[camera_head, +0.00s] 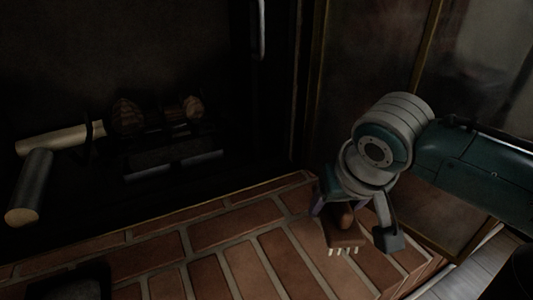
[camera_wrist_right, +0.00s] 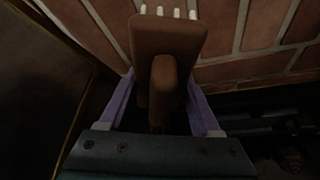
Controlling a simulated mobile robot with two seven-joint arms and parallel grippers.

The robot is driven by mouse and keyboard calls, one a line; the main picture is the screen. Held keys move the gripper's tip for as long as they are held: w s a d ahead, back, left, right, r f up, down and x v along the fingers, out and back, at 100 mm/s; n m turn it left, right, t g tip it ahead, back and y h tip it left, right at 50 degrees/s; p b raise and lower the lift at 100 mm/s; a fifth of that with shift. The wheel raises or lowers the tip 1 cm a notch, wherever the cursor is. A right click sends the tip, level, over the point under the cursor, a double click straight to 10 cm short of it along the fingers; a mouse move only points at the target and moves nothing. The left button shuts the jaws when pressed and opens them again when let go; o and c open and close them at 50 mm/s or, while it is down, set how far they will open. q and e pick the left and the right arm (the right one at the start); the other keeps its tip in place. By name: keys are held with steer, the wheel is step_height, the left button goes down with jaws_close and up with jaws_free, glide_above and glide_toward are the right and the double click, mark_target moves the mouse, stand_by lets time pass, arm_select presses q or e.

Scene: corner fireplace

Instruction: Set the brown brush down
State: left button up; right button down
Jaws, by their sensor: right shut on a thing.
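The brown brush (camera_head: 345,238) has a block-shaped head with short white bristles. My right gripper (camera_head: 347,214) is shut on it, at the right end of the brick hearth (camera_head: 213,230). In the right wrist view, the brush (camera_wrist_right: 167,38) points away from the gripper (camera_wrist_right: 163,100), its handle between the two purple fingers and its bristles at the top. The bristle end is over or on the bricks; I cannot tell whether it touches them. My left gripper is not in the head view.
The dark fireplace opening holds logs (camera_head: 62,138) and a grate (camera_head: 172,158). A metal-framed glass panel (camera_head: 365,75) stands behind my right arm. A dark object (camera_head: 62,281) sits at the hearth's lower left. The middle bricks are clear.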

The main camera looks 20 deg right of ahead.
step_height(320, 180, down, 6)
steer(key=b, duration=0.4)
steer(key=shift+f, duration=0.25)
steer(key=shift+r, duration=0.15)
steer(key=shift+f, duration=0.2)
steer(key=c, duration=0.5)
jaws_free()
steer(key=o, duration=0.4)
steer(key=shift+a+f, duration=0.15)
steer(key=shift+a, duration=0.05)
